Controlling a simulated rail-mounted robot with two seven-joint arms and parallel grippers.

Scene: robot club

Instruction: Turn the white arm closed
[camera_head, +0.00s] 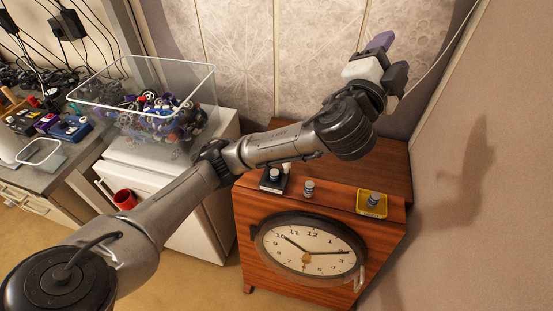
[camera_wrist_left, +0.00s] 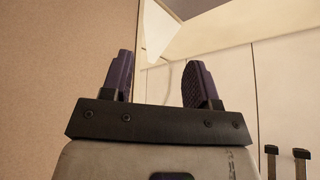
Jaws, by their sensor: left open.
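A wooden cabinet (camera_head: 245,235) with a round clock face (camera_head: 300,247) on its front stands at the lower right in the head view. A small pale handle-like piece (camera_head: 359,279) sits at the lower right of the clock; it may be the white arm, but how far it is turned is too small to tell. My left gripper (camera_head: 386,57) is raised above and behind the cabinet, near the wall, well apart from that piece. In the left wrist view its two purple fingers (camera_wrist_left: 160,78) are spread with nothing between them. My right gripper does not show.
On the cabinet stand a black block (camera_head: 273,181), a small grey knob-like item (camera_head: 308,188) and a yellow tray (camera_head: 371,204). The right wall is close.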

